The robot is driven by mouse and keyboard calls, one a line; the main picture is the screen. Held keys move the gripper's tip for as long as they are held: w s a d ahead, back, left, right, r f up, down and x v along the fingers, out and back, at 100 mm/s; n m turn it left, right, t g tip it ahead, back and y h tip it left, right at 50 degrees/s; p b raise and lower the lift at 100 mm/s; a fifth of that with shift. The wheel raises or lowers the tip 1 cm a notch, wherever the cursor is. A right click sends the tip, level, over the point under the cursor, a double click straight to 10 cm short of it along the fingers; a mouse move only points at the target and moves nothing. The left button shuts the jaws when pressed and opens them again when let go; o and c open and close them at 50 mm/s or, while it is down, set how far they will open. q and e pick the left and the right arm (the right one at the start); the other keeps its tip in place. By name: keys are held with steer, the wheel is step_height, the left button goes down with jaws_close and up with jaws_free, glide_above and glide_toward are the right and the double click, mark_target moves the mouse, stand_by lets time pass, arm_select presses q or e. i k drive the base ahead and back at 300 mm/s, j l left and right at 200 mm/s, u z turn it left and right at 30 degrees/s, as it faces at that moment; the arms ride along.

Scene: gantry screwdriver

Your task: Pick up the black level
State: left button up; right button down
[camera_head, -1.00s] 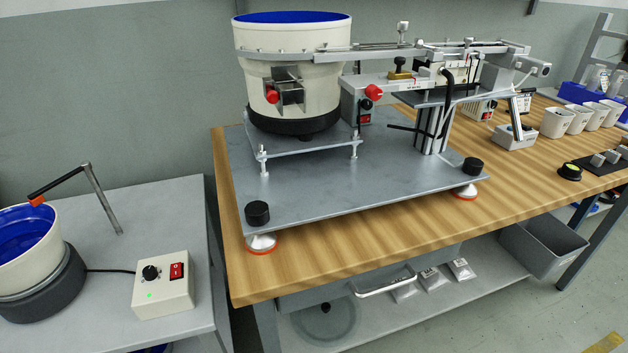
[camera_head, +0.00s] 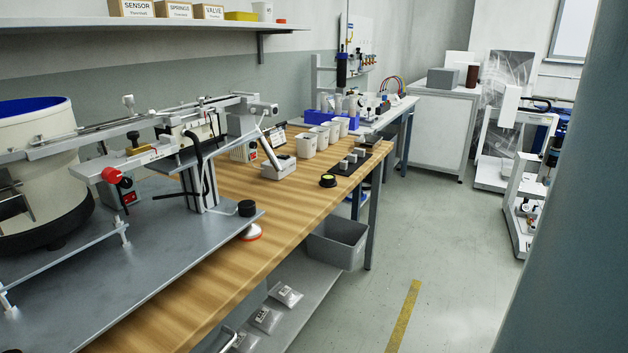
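The black level (camera_head: 328,181) is a small round black disc with a yellow-green centre. It lies on the wooden table (camera_head: 232,221), near its front edge and beside a dark mat with small metal blocks (camera_head: 352,160). Neither of my grippers is in view.
The feeder machine (camera_head: 100,200) on its grey plate fills the table's left part. White cups (camera_head: 318,137) stand behind the level. A grey bin (camera_head: 336,243) is below the table edge. Open floor (camera_head: 450,240) lies to the right of the table.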

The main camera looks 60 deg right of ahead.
mark_target(328, 181)
steer(key=z, duration=1.95)
steer(key=u, duration=0.45)
steer(key=i+l+u, duration=0.15)
steer(key=u, duration=0.2)
steer(key=i+l+u, duration=0.1)
steer(key=l+u, duration=0.25)
steer(key=i+l+u, duration=0.1)
steer(key=u, duration=0.3)
